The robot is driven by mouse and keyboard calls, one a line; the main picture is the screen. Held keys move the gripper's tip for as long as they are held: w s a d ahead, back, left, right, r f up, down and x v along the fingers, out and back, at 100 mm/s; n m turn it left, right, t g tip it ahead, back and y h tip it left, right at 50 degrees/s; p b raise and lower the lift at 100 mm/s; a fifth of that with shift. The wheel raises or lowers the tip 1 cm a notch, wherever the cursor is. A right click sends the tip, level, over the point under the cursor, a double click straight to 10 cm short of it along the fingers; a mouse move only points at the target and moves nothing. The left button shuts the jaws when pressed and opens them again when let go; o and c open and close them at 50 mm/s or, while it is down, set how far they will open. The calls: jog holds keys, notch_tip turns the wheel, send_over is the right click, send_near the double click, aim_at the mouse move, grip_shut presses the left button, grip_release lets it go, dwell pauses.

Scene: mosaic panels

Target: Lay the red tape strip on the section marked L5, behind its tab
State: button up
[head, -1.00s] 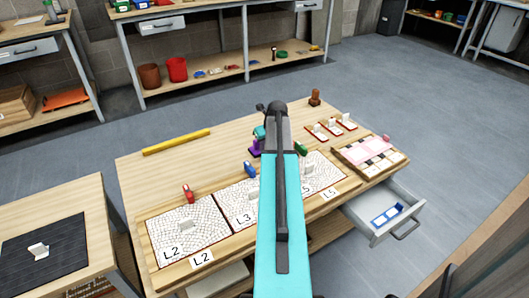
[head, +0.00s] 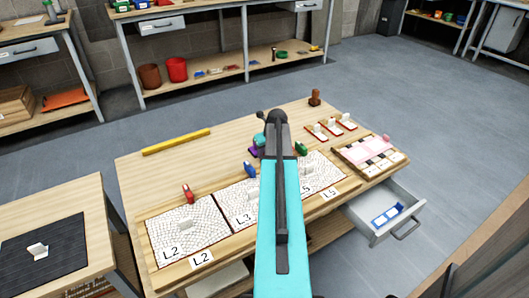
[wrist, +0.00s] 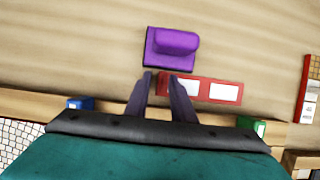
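The L5 section (head: 325,166) is the rightmost white mosaic panel on the table, partly hidden by my arm. A small white upright piece (head: 307,169) stands on it, and a green piece (head: 300,149) stands at its back edge. In the wrist view a flat red strip with white rectangles (wrist: 216,91) lies on the wood, beside a purple block (wrist: 171,44). I cannot tell whether this is the tape strip. My gripper (wrist: 163,75) is open, its fingers apart, at the strip's left end. In the head view my arm hides this spot.
Panels L2 (head: 205,222) and L3 (head: 237,196) lie left of L5. Red pieces with white upright parts (head: 331,127) lie at the back right. A tray (head: 370,154) sits at the right, above an open drawer (head: 405,228). A yellow bar (head: 177,141) lies at the back left.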

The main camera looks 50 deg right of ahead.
jog(key=shift+r, duration=0.15)
jog(key=p+v, duration=0.1)
jog(key=v, duration=1.1)
jog(key=shift+o, duration=0.7)
jog(key=shift+n, duration=0.3)
